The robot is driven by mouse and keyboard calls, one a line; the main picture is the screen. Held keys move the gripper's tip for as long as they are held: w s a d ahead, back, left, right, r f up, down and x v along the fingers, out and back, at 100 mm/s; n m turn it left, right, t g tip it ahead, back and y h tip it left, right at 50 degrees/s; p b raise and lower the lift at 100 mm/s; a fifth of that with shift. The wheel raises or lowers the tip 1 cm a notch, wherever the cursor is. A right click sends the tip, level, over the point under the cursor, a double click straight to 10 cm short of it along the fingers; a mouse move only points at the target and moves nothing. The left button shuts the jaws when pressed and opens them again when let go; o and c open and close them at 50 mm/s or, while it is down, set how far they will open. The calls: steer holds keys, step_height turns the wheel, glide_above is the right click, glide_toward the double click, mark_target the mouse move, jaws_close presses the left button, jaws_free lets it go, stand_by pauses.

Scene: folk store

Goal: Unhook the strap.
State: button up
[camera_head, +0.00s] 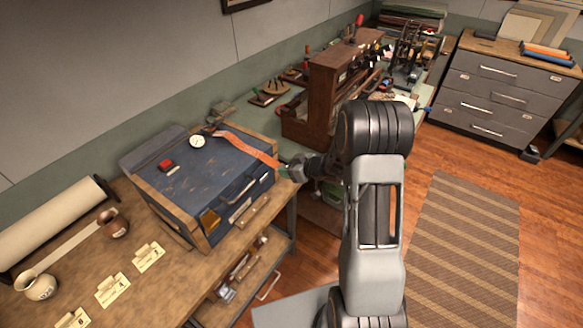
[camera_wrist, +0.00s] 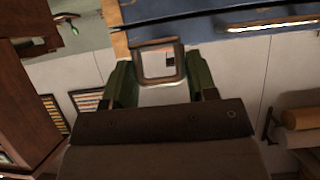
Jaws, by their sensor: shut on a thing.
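The orange strap (camera_head: 248,149) lies across the top of a dark blue case (camera_head: 215,170) with wooden edges. It runs to the case's right edge, where my gripper (camera_head: 287,173) meets it. In the wrist view, my gripper (camera_wrist: 160,80) has its green fingers on both sides of a rectangular, rounded metal ring (camera_wrist: 160,80), seemingly the strap's end ring, and is shut on it. The ring sits close to the blue case's edge (camera_wrist: 200,12). I cannot tell whether the ring is still on a hook; the fingers and arm hide that part in the head view.
The case stands on a wooden workbench (camera_head: 165,290) with cream cards, small jugs (camera_head: 112,222) and a paper roll. A round dial (camera_head: 197,141) and a red block (camera_head: 166,164) are on the case. A wooden rack (camera_head: 310,95) stands behind my arm. The floor at right is open.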

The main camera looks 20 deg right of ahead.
steer(key=shift+w+a+r, duration=0.2)
steer(key=shift+a+r, duration=0.05)
steer(key=shift+r, duration=0.1)
steer(key=o, duration=0.8)
steer(key=shift+o, duration=1.1)
steer(key=shift+w+a+f, duration=0.15)
steer(key=shift+a+f, duration=0.05)
steer(key=shift+a, duration=0.15)
steer(key=shift+d, duration=0.3)
steer(key=shift+s+d+r, duration=0.1)
steer(key=shift+s+d, duration=0.15)
steer(key=shift+s, duration=0.15)
steer(key=b+v, duration=0.1)
steer(key=v, duration=1.2)
